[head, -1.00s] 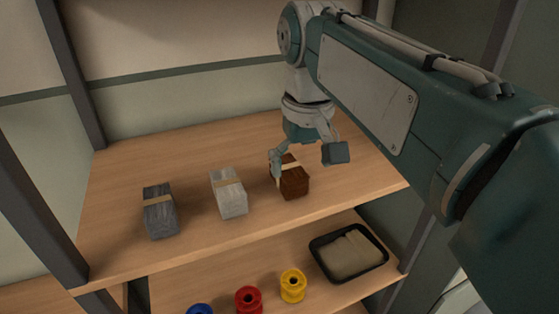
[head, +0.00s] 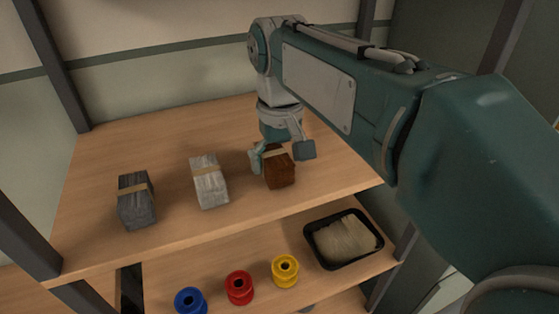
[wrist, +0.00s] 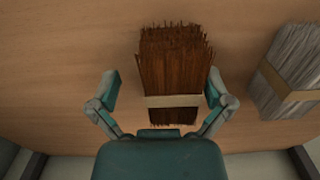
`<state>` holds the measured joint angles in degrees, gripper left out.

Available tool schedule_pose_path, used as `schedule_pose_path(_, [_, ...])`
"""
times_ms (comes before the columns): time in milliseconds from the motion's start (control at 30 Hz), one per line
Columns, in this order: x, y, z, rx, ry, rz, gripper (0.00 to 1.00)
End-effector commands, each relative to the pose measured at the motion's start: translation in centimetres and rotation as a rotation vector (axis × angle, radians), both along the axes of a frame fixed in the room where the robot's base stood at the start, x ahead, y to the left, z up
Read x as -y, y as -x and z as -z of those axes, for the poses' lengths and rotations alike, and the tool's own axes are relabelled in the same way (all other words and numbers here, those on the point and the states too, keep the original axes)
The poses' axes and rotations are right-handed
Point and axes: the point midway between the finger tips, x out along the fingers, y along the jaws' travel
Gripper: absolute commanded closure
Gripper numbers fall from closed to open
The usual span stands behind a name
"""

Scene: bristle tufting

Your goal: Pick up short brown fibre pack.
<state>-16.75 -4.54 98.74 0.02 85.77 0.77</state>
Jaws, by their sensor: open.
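The short brown fibre pack (head: 279,172) lies on the upper shelf at the right of a row of three packs, with a pale band around it. It also shows in the wrist view (wrist: 174,70), its bristle ends pointing away from my gripper. My gripper (head: 281,157) is open, with one finger on each side of the pack. In the head view the gripper hides part of the pack's far end.
A light grey pack (head: 209,182) lies to the left of the brown one, also visible in the wrist view (wrist: 290,75). A dark grey pack (head: 137,201) is further left. The lower shelf holds blue, red and yellow spools and a black tray (head: 312,250).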

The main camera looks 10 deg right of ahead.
Motion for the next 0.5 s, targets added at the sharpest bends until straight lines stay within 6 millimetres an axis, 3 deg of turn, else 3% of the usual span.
schedule_pose_path(100, [-0.20,-0.01,0.00,-0.001,0.001,-0.002,0.00])
schedule_pose_path(300, [-0.11,-0.01,0.00,-0.001,0.000,-0.002,0.88])
schedule_pose_path(500, [0.15,0.00,0.01,-0.002,-0.001,-0.001,0.89])
